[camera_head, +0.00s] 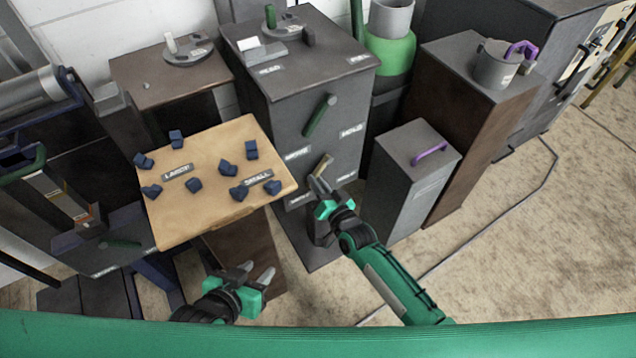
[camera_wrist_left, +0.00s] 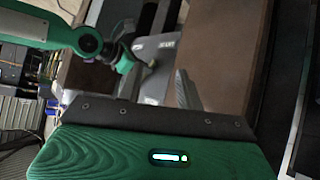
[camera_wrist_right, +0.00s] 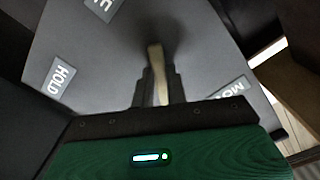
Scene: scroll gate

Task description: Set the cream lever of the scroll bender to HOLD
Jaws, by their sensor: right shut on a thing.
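The cream lever (camera_head: 323,163) is on the front of the tall grey cabinet (camera_head: 300,98). My right gripper (camera_head: 321,184) is shut on it from the front. In the right wrist view the cream lever (camera_wrist_right: 156,68) stands between the two fingers, tilted slightly left. A HOLD label (camera_wrist_right: 61,76) is at the left there, apart from the lever. A partly cut label starting MO (camera_wrist_right: 228,95) is at the right. My left gripper (camera_head: 257,271) is open and empty, low in front of the wooden board.
A green lever (camera_head: 319,115) is higher on the same cabinet front. A tan board (camera_head: 220,210) with several dark blue blocks is at the left. A short grey box (camera_head: 408,170) with a purple handle is at the right. Open floor (camera_head: 510,250) lies at the lower right.

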